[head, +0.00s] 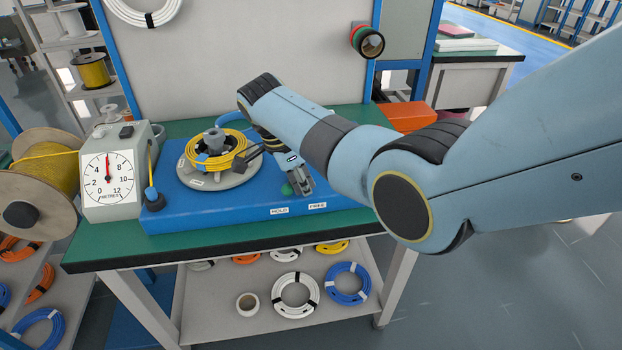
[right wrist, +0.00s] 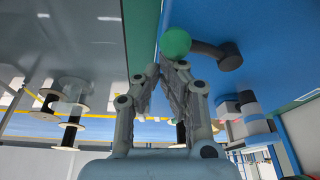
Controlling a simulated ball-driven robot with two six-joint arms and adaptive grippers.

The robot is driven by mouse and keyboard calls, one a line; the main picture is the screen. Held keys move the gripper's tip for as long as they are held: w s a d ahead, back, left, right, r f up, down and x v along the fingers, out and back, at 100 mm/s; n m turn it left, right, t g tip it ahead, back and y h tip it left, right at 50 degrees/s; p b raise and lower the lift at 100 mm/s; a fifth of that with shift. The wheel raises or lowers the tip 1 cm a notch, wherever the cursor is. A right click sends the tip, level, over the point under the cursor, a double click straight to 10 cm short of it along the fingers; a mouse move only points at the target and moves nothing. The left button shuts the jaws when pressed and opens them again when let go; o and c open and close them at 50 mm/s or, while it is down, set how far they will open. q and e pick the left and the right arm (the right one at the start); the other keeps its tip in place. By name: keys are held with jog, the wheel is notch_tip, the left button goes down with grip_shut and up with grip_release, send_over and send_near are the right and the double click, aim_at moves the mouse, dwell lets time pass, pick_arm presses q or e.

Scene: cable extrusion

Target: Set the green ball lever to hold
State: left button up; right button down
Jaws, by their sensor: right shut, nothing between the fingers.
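The green ball (head: 287,189) of the lever shows beside my right gripper (head: 302,186), on the blue base (head: 220,208). In the picture it is above and slightly right of the HOLD label (head: 279,211), and left of the FREE label (head: 317,206). The right wrist view shows the green ball (right wrist: 175,43) just beyond the fingertips of my right gripper (right wrist: 167,68), with a dark lever arm (right wrist: 213,53) beside it. That gripper is shut and empty; whether it touches the ball, I cannot tell. My left gripper is not in view.
A yellow cable coil (head: 216,160) sits on a grey turntable (head: 240,178) on the base. A dial gauge (head: 108,172) and a large wooden spool (head: 45,175) stand to the left. An orange box (head: 408,116) lies behind my right arm.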

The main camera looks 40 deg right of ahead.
jog(key=shift+w+a, duration=0.1)
jog(key=shift+a, duration=0.2)
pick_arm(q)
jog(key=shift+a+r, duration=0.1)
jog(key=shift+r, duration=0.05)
pick_arm(e)
jog(key=shift+w+a, duration=0.1)
jog(key=shift+a, duration=0.25)
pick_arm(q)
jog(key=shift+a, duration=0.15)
pick_arm(e)
jog(key=shift+a, duration=0.15)
jog(key=shift+w+a, duration=0.1)
jog(key=shift+a, duration=0.05)
jog(key=s+d+p, duration=0.1)
jog(key=s+d, duration=0.1)
jog(key=d, duration=0.1)
jog(key=shift+s+d+f+p, duration=0.15)
jog(key=shift+s+f+p, duration=0.05)
jog(key=shift+f+p, duration=0.15)
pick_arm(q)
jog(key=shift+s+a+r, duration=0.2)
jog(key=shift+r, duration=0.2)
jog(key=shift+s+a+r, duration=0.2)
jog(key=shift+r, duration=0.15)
pick_arm(e)
jog(key=w+v, duration=0.1)
jog(key=v, duration=0.8)
jog(key=shift+d+r, duration=0.3)
jog(key=shift+r, duration=0.1)
